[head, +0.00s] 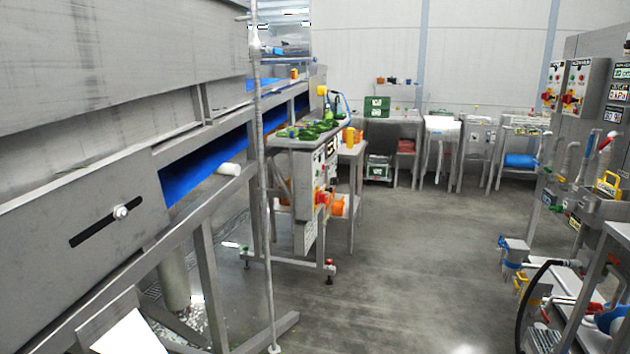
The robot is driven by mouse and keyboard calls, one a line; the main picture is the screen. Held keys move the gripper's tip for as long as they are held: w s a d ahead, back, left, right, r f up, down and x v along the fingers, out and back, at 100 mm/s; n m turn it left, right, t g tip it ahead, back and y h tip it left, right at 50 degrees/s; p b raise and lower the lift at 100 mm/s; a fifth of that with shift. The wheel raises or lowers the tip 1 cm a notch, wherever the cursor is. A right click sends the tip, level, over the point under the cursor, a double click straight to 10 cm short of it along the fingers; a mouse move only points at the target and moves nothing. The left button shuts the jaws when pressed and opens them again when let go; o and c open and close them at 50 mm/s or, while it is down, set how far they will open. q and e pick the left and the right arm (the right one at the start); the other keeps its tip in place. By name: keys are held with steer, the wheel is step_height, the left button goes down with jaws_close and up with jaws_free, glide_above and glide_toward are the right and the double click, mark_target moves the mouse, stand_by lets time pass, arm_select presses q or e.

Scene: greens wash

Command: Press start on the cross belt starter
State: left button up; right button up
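A grey control box (307,205) with a yellow-and-red switch and small buttons stands on a frame in the middle, at the end of a small table. Two more grey starter boxes hang on the cabinet at the right, one nearer (577,85) and one farther (551,84), each with small buttons and a red-and-yellow switch. Their labels are too small to read, so I cannot tell which is the cross belt starter. Neither of my grippers is in view.
A large steel machine with a blue belt (205,165) fills the left, with a thin upright pole (262,200) before it. Tables with a green crate (377,107) line the back wall. Hoses and a bench crowd the right. The grey floor (410,260) between is clear.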

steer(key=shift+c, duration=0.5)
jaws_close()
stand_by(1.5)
